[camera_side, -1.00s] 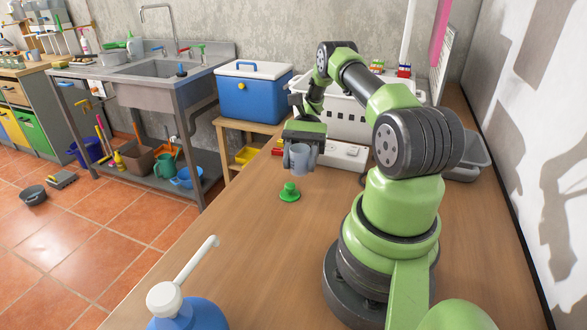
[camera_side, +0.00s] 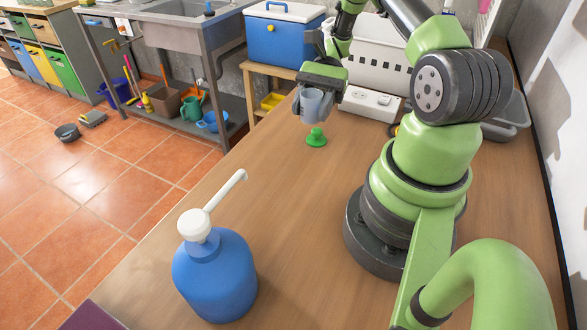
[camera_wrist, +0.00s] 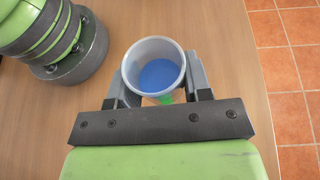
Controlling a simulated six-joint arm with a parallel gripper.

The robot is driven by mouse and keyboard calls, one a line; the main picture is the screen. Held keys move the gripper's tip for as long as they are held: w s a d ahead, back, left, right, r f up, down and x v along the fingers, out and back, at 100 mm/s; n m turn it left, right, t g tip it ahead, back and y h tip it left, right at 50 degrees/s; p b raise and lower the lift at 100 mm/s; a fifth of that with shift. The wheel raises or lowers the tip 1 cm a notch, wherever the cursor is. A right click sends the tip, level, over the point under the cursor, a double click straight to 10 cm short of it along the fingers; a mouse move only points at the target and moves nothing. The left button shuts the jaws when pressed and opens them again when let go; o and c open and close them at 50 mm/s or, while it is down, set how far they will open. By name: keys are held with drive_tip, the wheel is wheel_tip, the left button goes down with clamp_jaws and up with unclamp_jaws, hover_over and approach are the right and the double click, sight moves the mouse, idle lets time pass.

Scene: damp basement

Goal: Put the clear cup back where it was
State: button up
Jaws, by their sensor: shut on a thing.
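My gripper (camera_side: 311,103) is shut on the clear cup (camera_side: 312,104), one finger on each side of it. The cup is bluish, see-through and about upright, held above the wooden table. In the wrist view my gripper (camera_wrist: 160,92) grips the cup (camera_wrist: 131,70) with its open mouth facing the camera. Blue shows in the cup; I cannot tell whether it is inside or seen through the bottom. A green knob-like thing (camera_side: 316,138) stands on the table just below the cup in the side view.
A blue jug with a white pump (camera_side: 215,275) stands at the table's near left. A white power strip (camera_side: 370,103) and a white basket (camera_side: 365,55) are behind my gripper. A blue cooler (camera_side: 283,35) stands beyond the table. The table's middle (camera_side: 290,200) is clear.

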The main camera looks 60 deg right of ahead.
sight(292, 176)
drive_tip(key=a+r+m+t, duration=0.2)
drive_tip(key=a+m+t, duration=0.15)
drive_tip(key=a, duration=0.55)
drive_tip(key=shift+t, duration=0.25)
drive_tip(key=f, duration=1)
drive_tip(key=shift+d+f, duration=0.2)
drive_tip(key=shift+f, duration=0.15)
drive_tip(key=o, duration=1)
